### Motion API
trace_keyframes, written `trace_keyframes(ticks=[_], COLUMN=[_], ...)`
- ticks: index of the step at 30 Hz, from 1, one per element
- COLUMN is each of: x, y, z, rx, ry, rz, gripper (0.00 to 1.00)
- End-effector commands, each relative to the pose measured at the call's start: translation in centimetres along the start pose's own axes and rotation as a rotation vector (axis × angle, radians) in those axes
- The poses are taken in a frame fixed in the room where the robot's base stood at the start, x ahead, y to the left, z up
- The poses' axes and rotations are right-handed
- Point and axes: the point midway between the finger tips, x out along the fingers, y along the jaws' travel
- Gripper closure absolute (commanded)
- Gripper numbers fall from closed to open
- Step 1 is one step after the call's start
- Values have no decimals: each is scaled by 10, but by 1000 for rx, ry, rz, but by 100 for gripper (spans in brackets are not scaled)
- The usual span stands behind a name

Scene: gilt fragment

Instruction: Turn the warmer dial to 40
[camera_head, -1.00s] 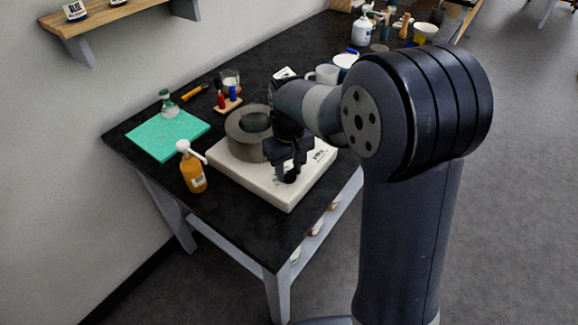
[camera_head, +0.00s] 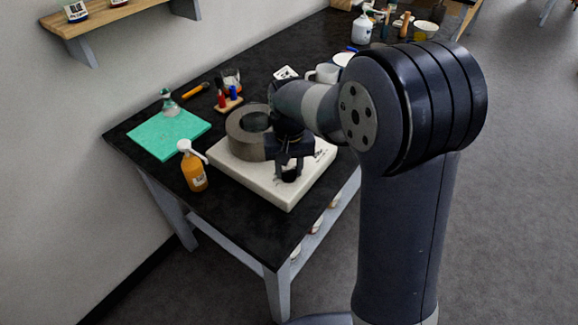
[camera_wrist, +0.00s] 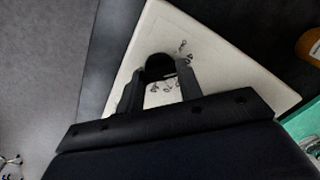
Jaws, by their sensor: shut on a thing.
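The warmer (camera_head: 270,188) is a cream slab with a grey ring-shaped heater (camera_head: 243,136) on its top, standing on the black table. Its black dial (camera_wrist: 159,66) shows in the wrist view between my fingertips, with small dark markings printed around it on the cream face. My gripper (camera_wrist: 160,78) is shut on the dial; in the head view my gripper (camera_head: 290,172) is down at the front part of the slab. The markings are too small and too partly covered to read, so the dial's setting cannot be told.
An orange pump bottle (camera_head: 194,170) stands close to the left of the warmer. A green mat (camera_head: 165,136) lies behind it. A small rack with red and blue bottles (camera_head: 228,103) and a white mug (camera_head: 327,73) stand farther back.

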Motion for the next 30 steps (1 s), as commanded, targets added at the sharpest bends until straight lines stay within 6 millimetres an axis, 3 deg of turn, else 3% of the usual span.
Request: trace_keyframes(ticks=[5, 6, 13, 23, 30], x=[-1, -1, 0, -5, -45], y=[0, 0, 0, 0, 0], z=[-1, -1, 0, -1, -1], rx=[-1, -1, -2, -2, -2], ry=[3, 3, 2, 2, 6], rz=[0, 0, 0, 0, -1], gripper=[88, 64, 45, 44, 44])
